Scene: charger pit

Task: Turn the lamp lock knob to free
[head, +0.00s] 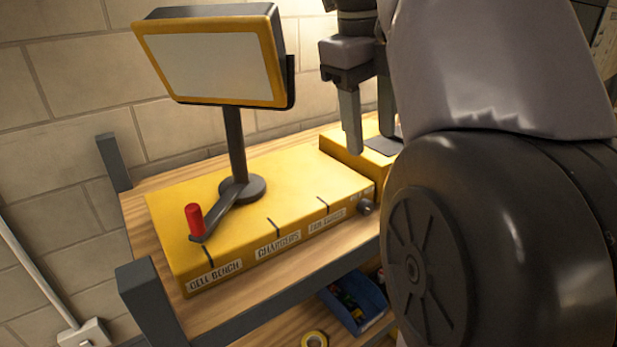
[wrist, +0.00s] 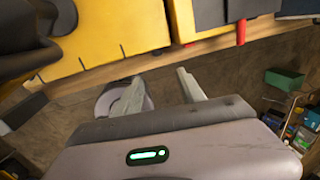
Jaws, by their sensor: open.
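The dark round lock knob (head: 366,207) sticks out of the front right corner of the yellow lamp base (head: 290,195). The lamp (head: 215,60) stands on a dark post on that base. A lever with a red grip (head: 195,220) runs from the foot of the post to the front left. My gripper (head: 370,143) is open and empty, above and behind the knob and apart from it. In the wrist view my gripper (wrist: 158,80) shows its two fingers spread, with floor behind them. I cannot clearly pick out the knob there.
A second yellow box (head: 345,150) stands to the right of the base, partly behind my arm. A blue bin (head: 352,302) and a yellow tape roll (head: 314,339) are on the shelf below. A grey corner post (head: 148,300) rises at the bench's front left.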

